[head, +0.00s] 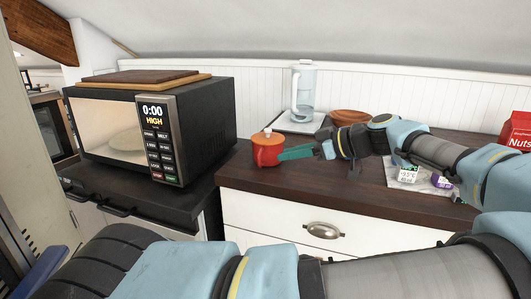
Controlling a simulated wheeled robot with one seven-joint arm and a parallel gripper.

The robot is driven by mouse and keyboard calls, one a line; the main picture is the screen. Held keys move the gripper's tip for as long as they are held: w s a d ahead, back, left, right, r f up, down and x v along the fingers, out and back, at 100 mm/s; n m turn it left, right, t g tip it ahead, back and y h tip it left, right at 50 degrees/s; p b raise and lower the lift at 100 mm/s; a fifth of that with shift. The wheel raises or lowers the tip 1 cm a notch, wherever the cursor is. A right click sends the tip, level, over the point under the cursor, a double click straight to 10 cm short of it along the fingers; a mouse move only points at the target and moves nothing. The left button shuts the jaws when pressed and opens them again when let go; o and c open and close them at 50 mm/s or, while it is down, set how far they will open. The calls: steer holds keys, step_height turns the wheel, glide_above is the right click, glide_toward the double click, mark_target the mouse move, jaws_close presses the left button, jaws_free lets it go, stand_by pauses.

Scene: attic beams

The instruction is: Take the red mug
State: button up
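The red mug (266,154) stands upright on the dark wooden countertop, near its left front corner. It is orange-red, and something small and pale shows at its top. My gripper (283,155) comes in from the right with its teal fingers pointing left at the mug. The fingertips are at the mug's right side; I cannot tell whether they touch it. The fingers overlap in this view, so the gap between them is hidden.
A black microwave (222,112) with boards on top stands to the left. Behind are a clear pitcher (303,92) and a brown bowl (350,116). Small cartons (408,174) lie on a pale sheet at right, near a red nuts package (517,132). White drawers (265,215) are below.

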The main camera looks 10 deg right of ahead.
mark_target(259, 166)
steer(key=p+x, duration=0.1)
steer(key=x, duration=0.3)
steer(key=shift+w, duration=0.25)
steer(key=shift+p+x, duration=1.35)
steer(key=shift+x, duration=1.65)
steer(key=shift+d+f, duration=0.1)
steer(key=shift+f, duration=0.05)
steer(key=shift+c, duration=0.2)
jaws_close()
